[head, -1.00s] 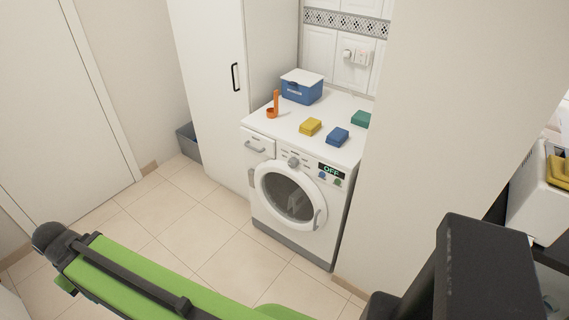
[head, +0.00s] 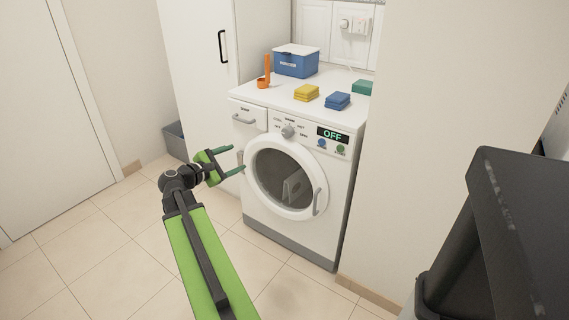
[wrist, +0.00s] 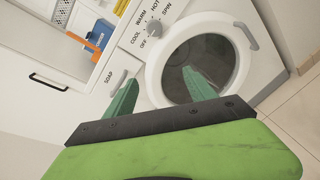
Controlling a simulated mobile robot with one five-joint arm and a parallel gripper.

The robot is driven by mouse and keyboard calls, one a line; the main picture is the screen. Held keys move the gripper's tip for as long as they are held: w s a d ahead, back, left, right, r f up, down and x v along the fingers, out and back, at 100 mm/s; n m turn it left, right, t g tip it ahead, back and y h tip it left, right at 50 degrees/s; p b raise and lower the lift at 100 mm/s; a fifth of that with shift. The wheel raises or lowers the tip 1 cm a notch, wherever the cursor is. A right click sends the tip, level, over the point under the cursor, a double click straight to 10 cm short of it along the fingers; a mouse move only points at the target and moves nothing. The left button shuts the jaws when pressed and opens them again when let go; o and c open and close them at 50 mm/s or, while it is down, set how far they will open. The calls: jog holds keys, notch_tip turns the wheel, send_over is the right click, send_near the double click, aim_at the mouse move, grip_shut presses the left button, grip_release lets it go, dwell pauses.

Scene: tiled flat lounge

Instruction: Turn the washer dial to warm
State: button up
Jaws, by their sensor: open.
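The white washer (head: 262,222) stands against the wall, with a round door (head: 285,177) at its front. Its grey dial (head: 288,131) is on the panel above the door, and the display (head: 332,134) reads OFF. In the wrist view the dial (wrist: 153,30) is ringed by the words OFF, COOL, WARM, HOT and SPIN; I cannot tell exactly where its pointer sits. My gripper (head: 236,159) is open and empty, with green fingers. It is left of the door and lower than the dial, apart from it. In the wrist view its fingers (wrist: 160,80) point toward the washer front.
A soap drawer (head: 248,117) is left of the dial, and two small buttons (head: 331,146) sit under the display. On top are a blue box (head: 296,63), an orange scoop (head: 265,72), and yellow (head: 306,92), blue (head: 337,101) and green sponges. The tiled floor (head: 110,250) in front is clear.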

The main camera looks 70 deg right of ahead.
jog(key=s+d+n+g+h+b, duration=0.2)
jog(key=s+d, duration=0.3)
send_near(285, 133)
jog(key=x, duration=0.9)
jog(key=shift+d+f, duration=0.15)
jog(key=shift+d, duration=0.1)
jog(key=c, duration=1.2)
jog(key=shift+a, duration=0.2)
jog(key=shift+c, duration=0.8)
jog(key=shift+d, duration=0.15)
